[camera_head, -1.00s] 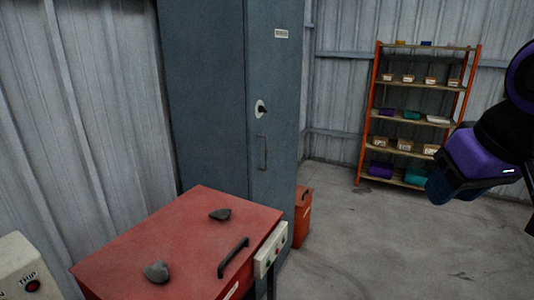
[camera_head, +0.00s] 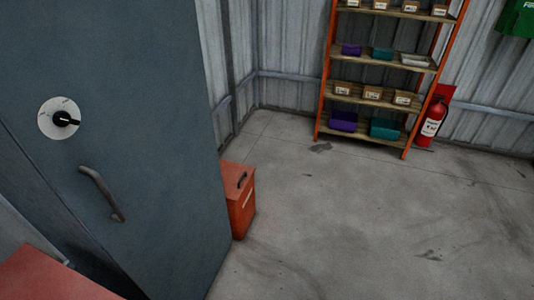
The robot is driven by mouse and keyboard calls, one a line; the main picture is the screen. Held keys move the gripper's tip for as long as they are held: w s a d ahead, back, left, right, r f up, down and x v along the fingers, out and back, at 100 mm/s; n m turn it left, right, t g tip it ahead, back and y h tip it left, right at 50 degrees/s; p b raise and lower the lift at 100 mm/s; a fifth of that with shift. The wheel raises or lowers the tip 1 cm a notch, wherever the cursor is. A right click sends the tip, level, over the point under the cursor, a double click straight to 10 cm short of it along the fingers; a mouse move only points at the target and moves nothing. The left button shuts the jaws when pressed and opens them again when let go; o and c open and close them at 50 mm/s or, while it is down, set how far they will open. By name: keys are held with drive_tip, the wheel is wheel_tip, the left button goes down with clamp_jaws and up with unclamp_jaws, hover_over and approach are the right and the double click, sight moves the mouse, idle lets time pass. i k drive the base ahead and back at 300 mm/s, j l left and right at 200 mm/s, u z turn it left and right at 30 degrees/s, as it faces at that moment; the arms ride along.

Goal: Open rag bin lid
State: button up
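A small red-orange bin (camera_head: 238,210) stands on the floor against the right side of the grey-blue cabinet; it looks like the rag bin. Its lid (camera_head: 238,175) is closed and has a dark handle (camera_head: 242,180) on top. A pale label (camera_head: 248,199) shows on its side. The cabinet hides part of the bin's left side. My gripper is not in the head view now.
The tall cabinet (camera_head: 150,140) with a rotary switch (camera_head: 60,119) and a handle (camera_head: 101,193) fills the left. A red surface (camera_head: 50,280) is at lower left. A shelf rack (camera_head: 340,108) and fire extinguisher (camera_head: 434,118) stand at the back. The floor (camera_head: 360,220) is clear.

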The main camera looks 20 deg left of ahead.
sight(235, 176)
drive_tip(key=i+u, duration=0.25)
drive_tip(key=i, duration=0.2)
drive_tip(key=i+l+u, duration=0.1)
drive_tip(key=i+u, duration=0.2)
drive_tip(key=i+l+u, duration=0.25)
drive_tip(key=i, duration=0.3)
drive_tip(key=i+u, duration=0.35)
drive_tip(key=u, duration=0.15)
drive_tip(key=i+l+u, duration=0.15)
drive_tip(key=i+u, duration=0.2)
drive_tip(key=u, duration=0.15)
drive_tip(key=i+l+u, duration=0.25)
drive_tip(key=u, duration=0.25)
drive_tip(key=i, duration=0.1)
